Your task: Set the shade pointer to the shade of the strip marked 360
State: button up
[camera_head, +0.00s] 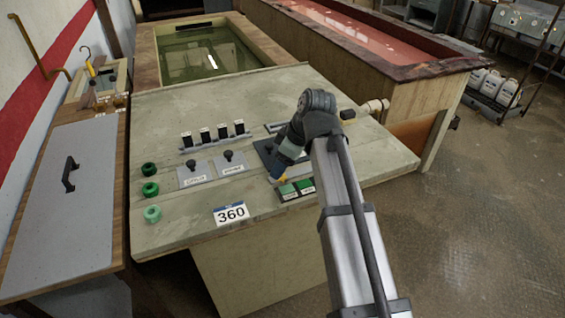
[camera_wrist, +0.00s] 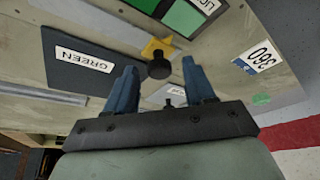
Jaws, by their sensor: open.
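A white tag marked 360 (camera_head: 231,214) lies at the console's front edge; it also shows in the wrist view (camera_wrist: 258,58). I cannot clearly make out a strip belonging to it. A yellow pointer (camera_wrist: 160,46) with a black knob (camera_wrist: 159,69) sits beside green shade patches (camera_wrist: 182,17). In the head view the pointer (camera_head: 279,178) is partly covered by my arm, near the patches (camera_head: 288,189). My gripper (camera_wrist: 159,67) is open, its blue fingers on either side of the knob in the picture. Contact cannot be told. The fingers are mostly hidden in the head view.
A dark plate labelled GREEN (camera_wrist: 84,60) lies beside the pointer. Two black-knobbed levers (camera_head: 194,165) stand on labelled plates left of my gripper, with a row of dark upright pieces (camera_head: 204,136) behind. Three green round pieces (camera_head: 150,189) line the console's left side.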

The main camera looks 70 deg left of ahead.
grip_shut()
dwell(0.4)
jog(key=shift+w, duration=0.1)
jog(key=w, duration=1)
jog(key=shift+w, duration=0.15)
jog(key=shift+c, duration=1.3)
grip_release()
jog(key=shift+w, duration=0.1)
jog(key=shift+o, duration=1.3)
